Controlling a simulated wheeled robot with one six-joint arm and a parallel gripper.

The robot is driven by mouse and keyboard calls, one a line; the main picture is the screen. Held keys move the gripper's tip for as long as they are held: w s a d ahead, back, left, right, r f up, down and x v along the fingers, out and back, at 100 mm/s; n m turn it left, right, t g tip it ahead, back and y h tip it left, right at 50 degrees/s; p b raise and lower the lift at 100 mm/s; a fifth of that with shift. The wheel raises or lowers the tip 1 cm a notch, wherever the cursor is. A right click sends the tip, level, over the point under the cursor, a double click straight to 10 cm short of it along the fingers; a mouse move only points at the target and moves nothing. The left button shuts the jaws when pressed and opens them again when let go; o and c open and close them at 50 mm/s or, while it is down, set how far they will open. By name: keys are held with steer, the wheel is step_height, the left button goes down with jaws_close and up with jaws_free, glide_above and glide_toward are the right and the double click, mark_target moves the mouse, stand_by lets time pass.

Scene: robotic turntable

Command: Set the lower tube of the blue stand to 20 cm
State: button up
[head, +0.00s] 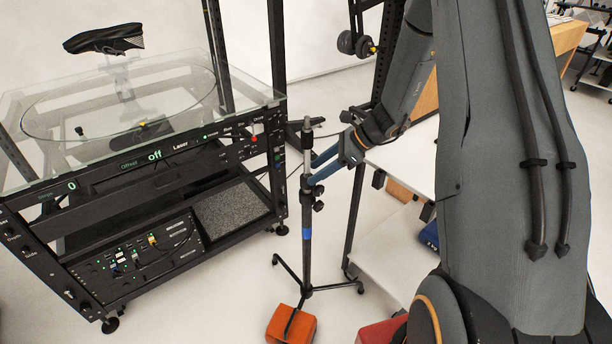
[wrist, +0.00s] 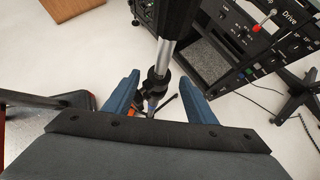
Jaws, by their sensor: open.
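The stand with a blue band (head: 306,235) stands upright on black tripod legs in the middle of the head view. It has a dark lower tube, a black clamp collar with knobs (head: 309,195) and a lighter tube above. In the wrist view its shiny tube (wrist: 165,55) runs down to a black collar (wrist: 156,82). My gripper (head: 311,172) is at the stand, near the collar height. Its two blue fingers also show in the wrist view (wrist: 158,86), apart, with the stand between them. I cannot tell whether either finger touches it. No scale marks are readable.
A black turntable rig with a glass top (head: 60,110) stands at left, a shoe (head: 104,38) above it. An orange block (head: 291,325) lies on a stand leg. A white shelf unit (head: 405,155) is close at right. Floor is clear between rig and stand.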

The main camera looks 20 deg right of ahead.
mark_target(310, 175)
steer(key=shift+x, duration=2.35)
